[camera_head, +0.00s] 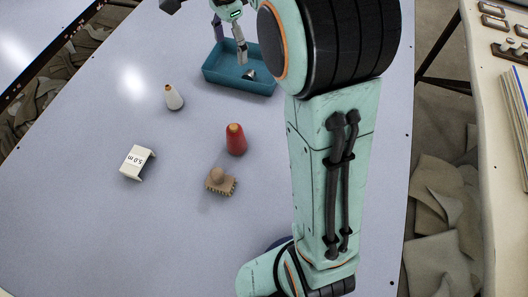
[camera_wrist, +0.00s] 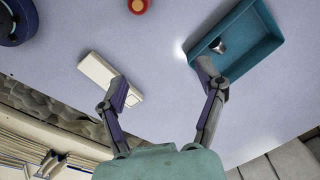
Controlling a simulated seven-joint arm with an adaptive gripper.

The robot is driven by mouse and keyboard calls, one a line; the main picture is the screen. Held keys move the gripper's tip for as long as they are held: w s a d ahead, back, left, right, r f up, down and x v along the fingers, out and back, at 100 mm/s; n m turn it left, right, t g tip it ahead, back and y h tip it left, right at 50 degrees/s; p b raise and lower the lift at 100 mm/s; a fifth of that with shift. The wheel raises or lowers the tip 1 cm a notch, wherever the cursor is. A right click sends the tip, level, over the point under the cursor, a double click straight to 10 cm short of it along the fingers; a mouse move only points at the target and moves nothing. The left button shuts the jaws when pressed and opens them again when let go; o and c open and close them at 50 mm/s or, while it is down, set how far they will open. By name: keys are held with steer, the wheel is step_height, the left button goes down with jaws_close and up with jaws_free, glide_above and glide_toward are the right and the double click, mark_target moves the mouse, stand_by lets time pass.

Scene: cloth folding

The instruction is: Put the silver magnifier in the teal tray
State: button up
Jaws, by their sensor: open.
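The teal tray (camera_head: 222,78) lies at the top middle of the table in the head view. It also shows at the upper right of the wrist view (camera_wrist: 262,50). A small silver and dark thing, apparently the magnifier (camera_head: 249,74), lies inside the tray; it also shows in the wrist view (camera_wrist: 217,46). My gripper (camera_head: 230,48) is open and empty, with its fingers spread wide. In the wrist view my gripper (camera_wrist: 163,75) has its right fingertip over the tray's near edge. Its left fingertip overlaps a white block (camera_wrist: 97,70); contact cannot be told.
A white bottle (camera_head: 174,97), a red bottle (camera_head: 236,141), a white tape measure (camera_head: 137,162) and a brown brush (camera_head: 220,182) stand left of my arm. My arm hides the white block in the head view. The table's left part is clear.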

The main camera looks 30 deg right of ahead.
steer(key=s+a+f+n, duration=0.2)
steer(key=s+n, duration=0.3)
steer(key=s, duration=0.4)
steer(key=s+a+f+n, duration=0.1)
steer(key=s+a+n, duration=0.1)
steer(key=s+n, duration=0.4)
steer(key=s+a+f+n, duration=0.2)
steer(key=s+n, duration=0.4)
steer(key=s, duration=0.5)
steer(key=shift+s+a+f+g+y, duration=0.2)
steer(key=shift+s+f+g+y, duration=0.1)
steer(key=shift+s+g+y, duration=0.1)
